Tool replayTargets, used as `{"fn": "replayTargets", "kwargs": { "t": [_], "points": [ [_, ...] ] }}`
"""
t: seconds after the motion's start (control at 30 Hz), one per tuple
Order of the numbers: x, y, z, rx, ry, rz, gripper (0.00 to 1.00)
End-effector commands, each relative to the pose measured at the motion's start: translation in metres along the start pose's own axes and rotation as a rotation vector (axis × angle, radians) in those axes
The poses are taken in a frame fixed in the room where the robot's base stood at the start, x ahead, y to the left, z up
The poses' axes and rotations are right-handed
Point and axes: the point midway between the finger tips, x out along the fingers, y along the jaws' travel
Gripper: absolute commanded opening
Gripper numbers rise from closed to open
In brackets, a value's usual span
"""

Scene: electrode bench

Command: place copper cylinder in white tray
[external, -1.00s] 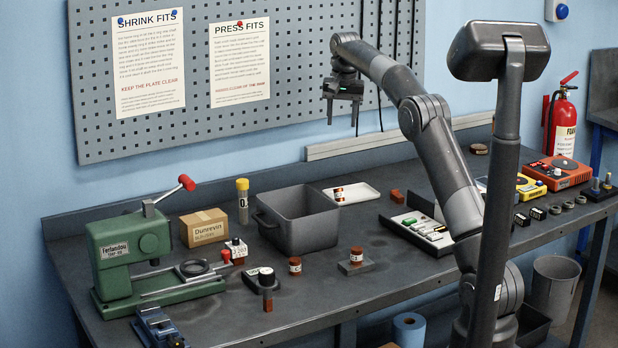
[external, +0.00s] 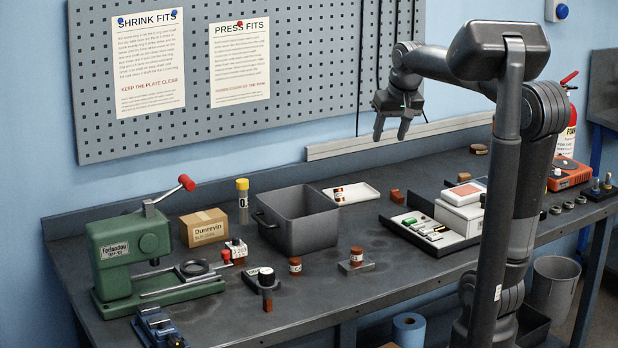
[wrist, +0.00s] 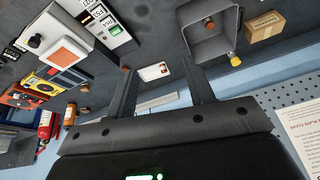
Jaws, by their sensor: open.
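The white tray (external: 362,191) lies at the back of the bench, right of a grey bin; it also shows in the wrist view (wrist: 150,75). A small reddish-brown labelled cylinder (external: 339,195) appears at the tray's left end. Two similar copper-brown cylinders stand nearer the front: one on the bare bench (external: 295,266), one on a grey block (external: 356,257). I cannot tell which is the named copper cylinder. My gripper (external: 391,135) is open and empty, in the air above the bench's back, up and right of the tray in the external view. Its fingers (wrist: 159,70) are spread in the wrist view.
The deep grey bin (external: 300,228) stands left of the tray. A green press (external: 130,250) and a cardboard box (external: 204,228) are at the left. A reddish block (external: 396,196) and a dark tray of parts (external: 411,234) lie right. The front middle has free room.

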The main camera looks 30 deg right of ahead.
Motion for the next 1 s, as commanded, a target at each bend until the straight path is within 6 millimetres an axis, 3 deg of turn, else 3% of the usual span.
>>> {"fn": "replayTargets", "kwargs": {
  "t": [0.03,0.3,0.5,0.7,1.0],
  "points": [
    [-0.001,0.002,0.022,-0.019,0.014,-0.004,0.49],
    [0.018,0.013,0.125,-0.127,0.082,-0.021,0.49],
    [0.038,0.02,0.176,-0.181,0.115,-0.027,0.49],
    [0.046,0.022,0.192,-0.199,0.126,-0.029,0.49],
    [0.046,0.022,0.191,-0.199,0.125,-0.029,0.49]
  ]
}}
